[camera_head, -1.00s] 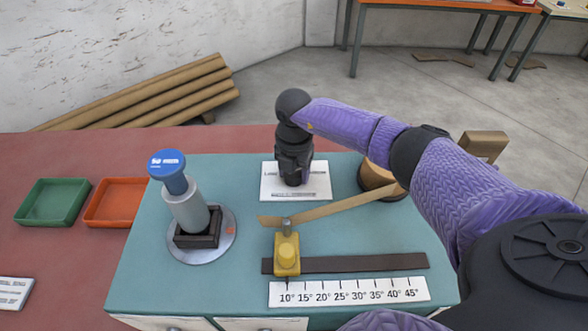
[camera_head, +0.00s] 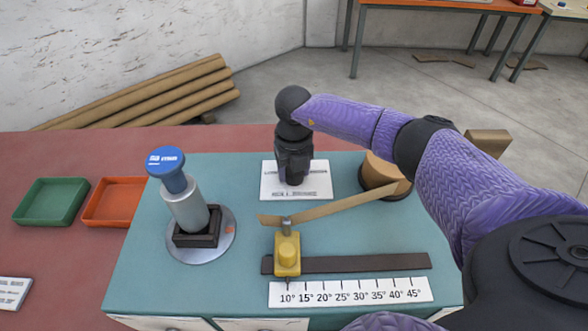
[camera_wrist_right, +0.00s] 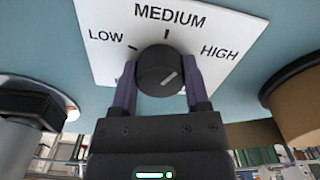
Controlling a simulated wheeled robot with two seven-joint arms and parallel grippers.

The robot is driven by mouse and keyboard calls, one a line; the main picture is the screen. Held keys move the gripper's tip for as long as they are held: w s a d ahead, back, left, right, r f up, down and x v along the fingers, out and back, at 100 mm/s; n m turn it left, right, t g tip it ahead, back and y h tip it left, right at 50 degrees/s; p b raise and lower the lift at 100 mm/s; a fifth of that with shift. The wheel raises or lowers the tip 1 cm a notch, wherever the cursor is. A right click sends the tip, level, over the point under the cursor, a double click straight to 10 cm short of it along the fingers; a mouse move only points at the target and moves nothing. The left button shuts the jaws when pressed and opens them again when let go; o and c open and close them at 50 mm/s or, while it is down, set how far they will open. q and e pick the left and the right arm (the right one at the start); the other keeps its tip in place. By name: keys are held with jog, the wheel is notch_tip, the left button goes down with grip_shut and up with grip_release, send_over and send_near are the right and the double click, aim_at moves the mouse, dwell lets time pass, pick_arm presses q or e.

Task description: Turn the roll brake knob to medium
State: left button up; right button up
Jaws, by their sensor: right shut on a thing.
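The roll brake knob (camera_wrist_right: 160,72) is dark and round, with a pale line on its face pointing up and right, toward the HIGH side. It sits on a white label plate (camera_wrist_right: 105,22) marked LOW, MEDIUM and HIGH. My right gripper (camera_wrist_right: 160,85) is shut on the knob, one finger on each side. In the head view my right gripper (camera_head: 294,180) points down over the white plate (camera_head: 318,190), and the knob is hidden beneath it. My left gripper is not in view.
A grey post with a blue cap (camera_head: 187,208) stands left of the plate. A brown roll (camera_head: 382,178) stands to the right, with a tan strip (camera_head: 335,208) running to a yellow slider (camera_head: 287,253) near an angle scale (camera_head: 350,291). Green and orange trays lie farther left.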

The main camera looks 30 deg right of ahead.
jog(key=n, duration=0.4)
jog(key=shift+b, duration=0.35)
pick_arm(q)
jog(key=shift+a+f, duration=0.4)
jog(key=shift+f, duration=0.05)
pick_arm(e)
jog(key=shift+n, duration=0.5)
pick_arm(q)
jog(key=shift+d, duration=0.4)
pick_arm(e)
jog(key=o, duration=1.3)
jog(key=shift+r, duration=0.1)
notch_tip(320, 180, up, 10)
jog(key=shift+f+p, duration=0.25)
jog(key=shift+p, duration=0.3)
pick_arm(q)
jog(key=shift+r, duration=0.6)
pick_arm(e)
jog(key=shift+r, duration=0.15)
